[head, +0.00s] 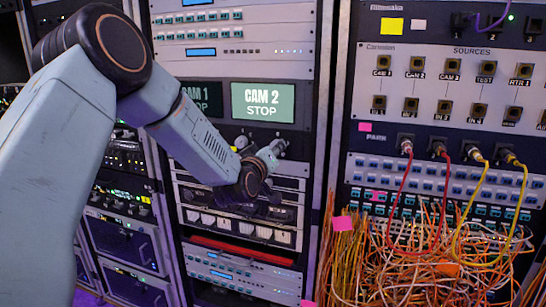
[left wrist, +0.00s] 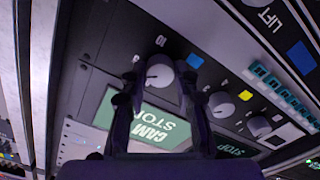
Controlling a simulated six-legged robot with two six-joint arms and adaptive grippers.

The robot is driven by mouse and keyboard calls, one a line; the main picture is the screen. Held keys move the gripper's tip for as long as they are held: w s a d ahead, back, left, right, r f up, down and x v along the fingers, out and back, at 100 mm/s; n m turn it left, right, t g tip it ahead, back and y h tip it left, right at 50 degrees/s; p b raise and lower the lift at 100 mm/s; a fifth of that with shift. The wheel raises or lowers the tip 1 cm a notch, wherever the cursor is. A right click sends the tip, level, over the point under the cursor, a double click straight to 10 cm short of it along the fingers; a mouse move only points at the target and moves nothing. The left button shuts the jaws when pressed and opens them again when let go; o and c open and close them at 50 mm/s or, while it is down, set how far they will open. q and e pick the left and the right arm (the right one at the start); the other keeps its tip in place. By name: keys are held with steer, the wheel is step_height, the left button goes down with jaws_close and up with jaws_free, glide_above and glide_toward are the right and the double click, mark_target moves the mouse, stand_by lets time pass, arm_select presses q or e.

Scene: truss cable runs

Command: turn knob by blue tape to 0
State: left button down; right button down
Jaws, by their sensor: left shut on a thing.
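In the left wrist view, a pale round knob (left wrist: 160,74) sits on a dark panel with a small blue tape (left wrist: 195,60) beside it. Its dark pointer mark faces left in that view, and small scale markings around it are too small to read surely. My left gripper (left wrist: 158,80) has a finger on each side of this knob and is shut on it. In the head view, my left gripper (head: 270,154) is at the panel just below the CAM 2 screen, and its wrist hides part of the panel there. My right gripper is not in view.
The CAM 2 STOP screen (head: 263,102) is right above. Loose coloured cables (head: 430,255) hang in front of the right rack.

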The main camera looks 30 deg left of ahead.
arm_select(q)
steer(key=n+b, duration=0.2)
steer(key=n, duration=0.1)
steer(key=n+b, duration=0.2)
steer(key=n, duration=0.2)
steer(key=n+b, duration=0.3)
steer(key=n, duration=0.1)
steer(key=shift+a+r, duration=0.1)
steer(key=shift+r, duration=0.2)
steer(key=shift+n, duration=0.3)
steer(key=c, duration=1.4)
jaws_free()
steer(key=o, duration=0.4)
steer(key=shift+w+f, duration=0.1)
steer(key=shift+f, duration=0.05)
